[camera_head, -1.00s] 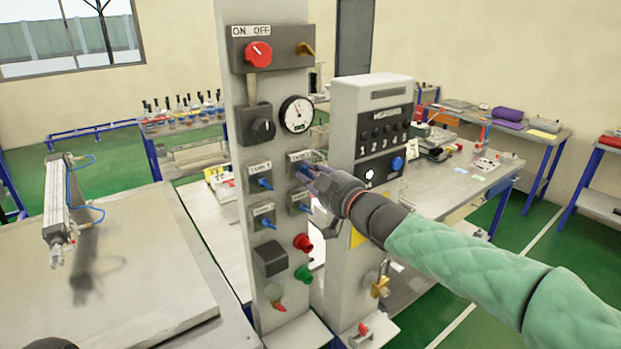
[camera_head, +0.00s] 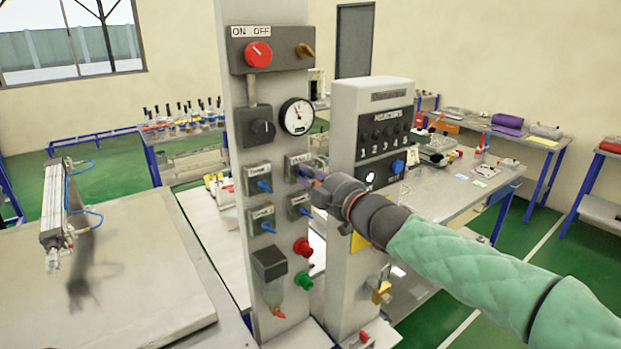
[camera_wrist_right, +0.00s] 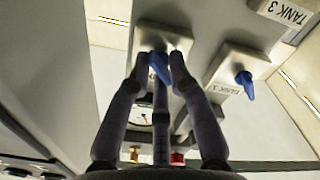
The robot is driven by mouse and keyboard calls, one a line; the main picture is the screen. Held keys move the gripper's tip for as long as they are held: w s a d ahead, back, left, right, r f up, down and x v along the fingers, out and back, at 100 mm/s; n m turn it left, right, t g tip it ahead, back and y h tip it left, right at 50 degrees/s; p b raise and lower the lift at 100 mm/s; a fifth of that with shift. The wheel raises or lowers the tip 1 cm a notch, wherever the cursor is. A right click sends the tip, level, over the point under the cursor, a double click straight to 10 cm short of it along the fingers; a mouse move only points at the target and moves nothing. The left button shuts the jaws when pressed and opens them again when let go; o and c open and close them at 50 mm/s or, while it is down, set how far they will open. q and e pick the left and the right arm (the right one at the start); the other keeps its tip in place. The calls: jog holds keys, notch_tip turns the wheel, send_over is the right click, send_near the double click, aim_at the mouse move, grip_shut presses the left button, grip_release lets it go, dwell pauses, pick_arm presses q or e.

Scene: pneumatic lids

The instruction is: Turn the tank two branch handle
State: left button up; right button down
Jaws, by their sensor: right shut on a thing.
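The tank two branch handle is a small blue lever (camera_head: 304,174) on a grey plate, upper right of the four-way group on the tall grey panel (camera_head: 240,150). In the right wrist view the blue lever (camera_wrist_right: 158,66) sits between the dark fingers. My right gripper (camera_head: 314,179) is shut on this lever, coming in from the right. The fingers hide much of it in the head view, so its exact angle is hard to tell. My left gripper is not in view.
Neighbouring blue levers, tank one (camera_head: 264,185) and a lower right one (camera_head: 304,211), sit close by. A gauge (camera_head: 297,116) is above, red (camera_head: 303,247) and green (camera_head: 303,280) buttons below. A second grey panel (camera_head: 372,95) stands close to the right.

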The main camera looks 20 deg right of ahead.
jog(key=shift+d+r, duration=0.15)
jog(key=shift+r, duration=0.1)
jog(key=c, duration=1.3)
grip_release()
jog(key=shift+f, duration=0.1)
jog(key=v, duration=1.2)
